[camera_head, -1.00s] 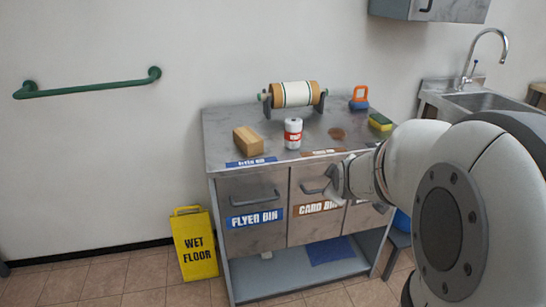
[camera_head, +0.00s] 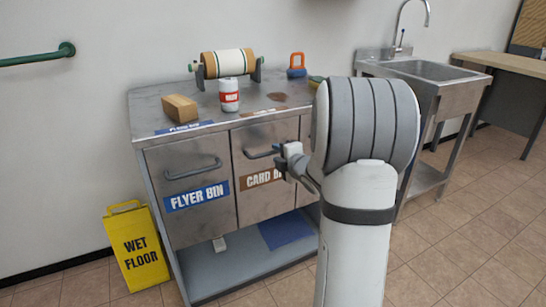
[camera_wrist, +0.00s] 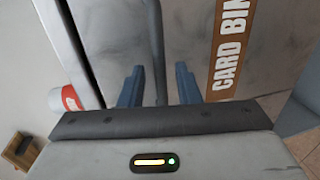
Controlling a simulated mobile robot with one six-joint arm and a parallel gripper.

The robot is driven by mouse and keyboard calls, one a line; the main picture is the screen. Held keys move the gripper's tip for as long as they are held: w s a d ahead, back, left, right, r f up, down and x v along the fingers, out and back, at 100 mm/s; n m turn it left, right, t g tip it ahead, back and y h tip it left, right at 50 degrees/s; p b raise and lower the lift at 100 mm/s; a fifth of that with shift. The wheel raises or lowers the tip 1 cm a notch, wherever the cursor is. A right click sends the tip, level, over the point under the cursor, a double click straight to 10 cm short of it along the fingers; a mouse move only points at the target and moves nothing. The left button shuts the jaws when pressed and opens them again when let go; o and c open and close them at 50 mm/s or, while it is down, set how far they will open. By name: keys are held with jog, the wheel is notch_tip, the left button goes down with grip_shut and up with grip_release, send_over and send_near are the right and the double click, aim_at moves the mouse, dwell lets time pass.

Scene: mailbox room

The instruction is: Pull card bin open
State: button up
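The card bin (camera_head: 255,198) is the middle metal drawer front, with a brown label (camera_head: 262,179) and a bar handle (camera_head: 258,155). Its front looks flush with the flyer bin beside it, so it appears closed. My gripper (camera_head: 283,152) is at the right part of that handle. In the wrist view, my gripper's two blue fingers (camera_wrist: 158,86) stand on either side of the dark handle bar (camera_wrist: 158,50), with small gaps showing. The fingers look open around the bar. My arm hides the right part of the card bin in the head view.
The flyer bin (camera_head: 192,195) is left of the card bin. A wooden block (camera_head: 180,107), a white-and-red can (camera_head: 229,95) and a roller (camera_head: 228,64) stand on the counter. A yellow wet floor sign (camera_head: 137,247) stands left. Tiled floor is clear at right.

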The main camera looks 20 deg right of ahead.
jog(key=shift+x, duration=1.45)
jog(key=shift+c, duration=0.4)
grip_shut()
